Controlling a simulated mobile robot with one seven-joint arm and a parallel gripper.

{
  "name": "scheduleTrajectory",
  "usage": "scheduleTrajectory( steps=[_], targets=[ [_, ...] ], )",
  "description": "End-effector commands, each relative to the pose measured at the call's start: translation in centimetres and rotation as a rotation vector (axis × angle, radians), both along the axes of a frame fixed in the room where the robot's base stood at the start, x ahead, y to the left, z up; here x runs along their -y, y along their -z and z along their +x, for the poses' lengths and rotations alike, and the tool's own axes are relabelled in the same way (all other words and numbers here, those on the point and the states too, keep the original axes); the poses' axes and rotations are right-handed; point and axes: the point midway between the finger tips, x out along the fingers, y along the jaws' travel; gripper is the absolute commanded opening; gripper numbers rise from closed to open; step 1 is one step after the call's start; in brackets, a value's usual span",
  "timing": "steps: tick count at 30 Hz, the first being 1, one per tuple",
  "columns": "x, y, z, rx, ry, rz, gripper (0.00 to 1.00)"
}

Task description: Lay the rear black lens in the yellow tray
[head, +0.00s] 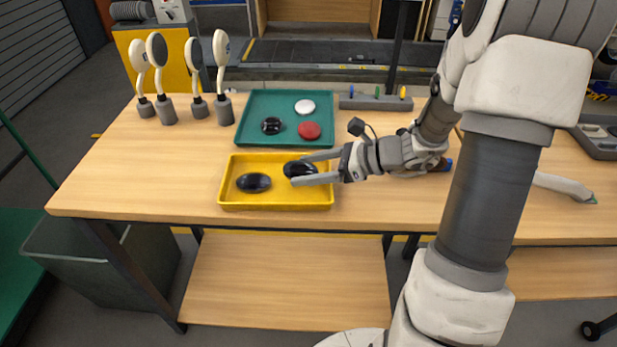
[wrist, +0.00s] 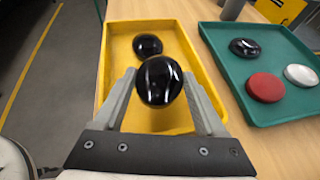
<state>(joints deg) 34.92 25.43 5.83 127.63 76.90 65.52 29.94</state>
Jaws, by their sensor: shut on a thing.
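The yellow tray (head: 275,204) lies at the front of the wooden table in the head view; it also shows in the wrist view (wrist: 119,37). One black lens (head: 253,182) rests in its left part. My gripper (head: 302,170) is over the tray's right part, shut on another glossy black lens (wrist: 159,81). I cannot tell whether this held lens touches the tray floor. The green tray (head: 256,102) behind holds a third black lens (head: 271,126), a red disc (head: 309,130) and a white disc (head: 305,106).
Several paddle-shaped stands (head: 157,50) stand at the table's back left. A grey block with coloured pegs (head: 376,103) stands right of the green tray. A grey bin (head: 92,262) is below the table's left end.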

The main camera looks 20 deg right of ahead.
Motion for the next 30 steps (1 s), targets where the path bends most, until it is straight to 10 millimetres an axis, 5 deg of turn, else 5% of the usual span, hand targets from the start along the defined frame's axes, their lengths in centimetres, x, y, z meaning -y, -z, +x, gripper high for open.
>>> scheduleTrajectory(
  steps=[4,26,27,30],
  targets=[
    [0.0,2.2,0.0,-0.003,0.0,0.002,0.24],
    [0.0,3.4,0.0,-0.001,0.0,0.0,0.24],
    [0.0,3.4,0.0,-0.002,0.0,-0.001,0.75],
    [0.0,3.5,0.0,-0.003,0.001,-0.002,0.93]
  ],
)
